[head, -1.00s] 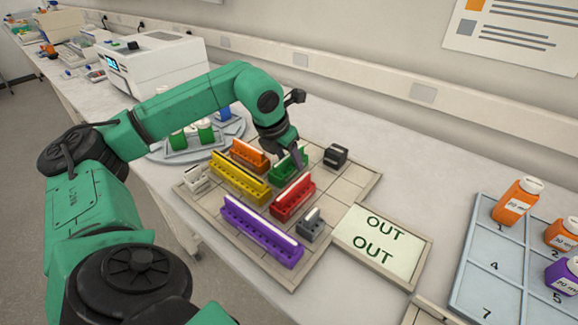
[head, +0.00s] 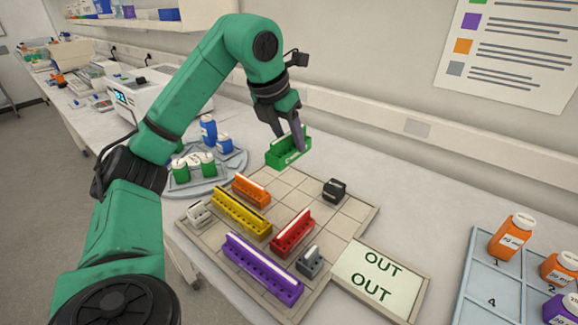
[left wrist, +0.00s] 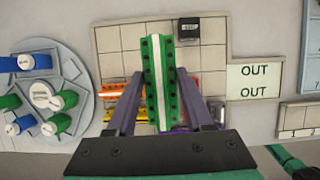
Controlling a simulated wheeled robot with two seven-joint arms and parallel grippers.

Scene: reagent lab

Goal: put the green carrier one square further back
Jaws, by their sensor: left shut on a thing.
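The green carrier (head: 288,151) is in my left gripper (head: 288,135), held up above the back part of the tiled board (head: 345,215). In the left wrist view the green carrier (left wrist: 161,75) lies between the two fingers, with a white strip along its middle. The left gripper (left wrist: 165,90) is shut on it. On the board below stand the red carrier (head: 293,233), the orange carrier (head: 251,189), the yellow carrier (head: 240,210) and the purple carrier (head: 262,268). My right gripper is in neither view.
A small black carrier (head: 335,190) stands at the board's back right, a grey one (head: 310,261) at the front right and a white one (head: 199,213) at the left. An OUT sign (head: 377,275) adjoins the board. A round rack (head: 238,160) with bottles stands behind left.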

